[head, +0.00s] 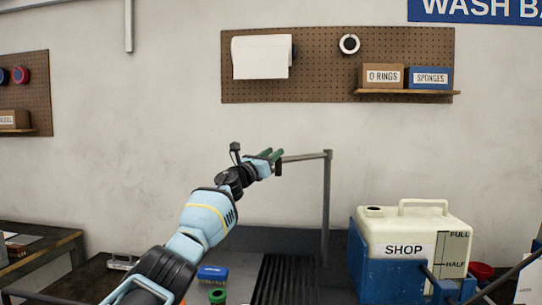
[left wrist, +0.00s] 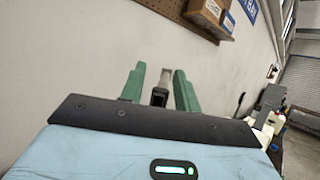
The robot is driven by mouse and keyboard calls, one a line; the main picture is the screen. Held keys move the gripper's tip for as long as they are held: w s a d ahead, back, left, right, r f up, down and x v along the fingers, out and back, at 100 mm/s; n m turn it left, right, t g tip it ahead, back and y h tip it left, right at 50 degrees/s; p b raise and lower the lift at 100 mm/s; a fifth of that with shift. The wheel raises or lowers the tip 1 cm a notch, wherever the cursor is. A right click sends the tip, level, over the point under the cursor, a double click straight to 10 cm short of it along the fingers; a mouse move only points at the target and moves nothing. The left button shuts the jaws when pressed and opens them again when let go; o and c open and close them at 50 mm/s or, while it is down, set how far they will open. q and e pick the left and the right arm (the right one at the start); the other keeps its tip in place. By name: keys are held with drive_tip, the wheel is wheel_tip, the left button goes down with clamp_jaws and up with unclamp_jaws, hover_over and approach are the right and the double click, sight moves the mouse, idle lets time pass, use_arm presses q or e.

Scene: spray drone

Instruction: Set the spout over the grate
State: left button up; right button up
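The spout (head: 306,156) is a grey metal arm at the top of an upright post (head: 327,210). It points left, with a dark tip at its free end. The grate (head: 285,280) is a dark ribbed panel low in the head view, below the spout; the head view does not settle whether the tip is straight above it. My left gripper (head: 272,156) is raised at the spout's free end. In the left wrist view its green fingers (left wrist: 159,88) stand apart, with the spout's dark tip (left wrist: 159,95) between them and gaps showing. My right gripper is out of view.
A blue and cream SHOP tank (head: 405,250) stands right of the post. A pegboard (head: 330,45) with a shelf (head: 407,95) hangs on the wall above.

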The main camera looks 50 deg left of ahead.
use_arm(q)
drive_tip(key=shift+v, duration=0.75)
drive_tip(key=v, duration=0.6)
drive_tip(key=shift+s+b, duration=0.2)
drive_tip(key=shift+b, duration=0.1)
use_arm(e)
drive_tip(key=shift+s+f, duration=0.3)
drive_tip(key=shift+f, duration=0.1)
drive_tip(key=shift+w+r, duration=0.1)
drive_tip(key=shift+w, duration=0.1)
use_arm(q)
drive_tip(key=shift+f, duration=0.1)
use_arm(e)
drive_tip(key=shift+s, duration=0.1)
